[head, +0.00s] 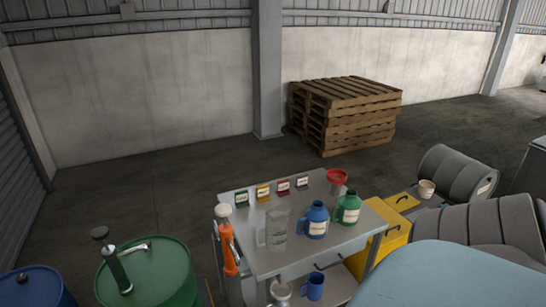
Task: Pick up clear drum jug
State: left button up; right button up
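The clear jug (277,229) stands upright on the top of a grey metal cart (255,256). It is see-through, with a handle on its left side. A blue jug (314,220) stands close to its right, and a green jug (347,208) is further right. Neither of my grippers is in view.
Small label cards (263,192) stand along the cart's back edge, with a red funnel (337,181) at the back right. An orange-handled tool (228,247) is at the cart's left side. A green drum (170,272) with a pump stands left. A blue mug (313,286) sits on the lower shelf.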

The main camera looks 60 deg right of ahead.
aim_at(275, 227)
jog(key=z, duration=1.75)
jog(key=l+u, duration=0.1)
jog(key=u, duration=0.25)
jog(key=i+l+u, duration=0.1)
jog(key=u, duration=0.3)
jog(key=i+l+u, duration=0.1)
jog(key=l+u, duration=0.15)
jog(key=l, duration=0.3)
jog(key=i+l+u, duration=0.1)
jog(key=l+u, duration=0.15)
jog(key=l, duration=0.3)
jog(key=i+l, duration=0.1)
jog(key=l, duration=0.9)
jog(key=l+u, duration=0.15)
jog(key=l, duration=0.85)
jog(key=i+l, duration=0.15)
jog(key=l, duration=0.15)
jog(key=i+l, duration=0.15)
jog(key=l, duration=0.1)
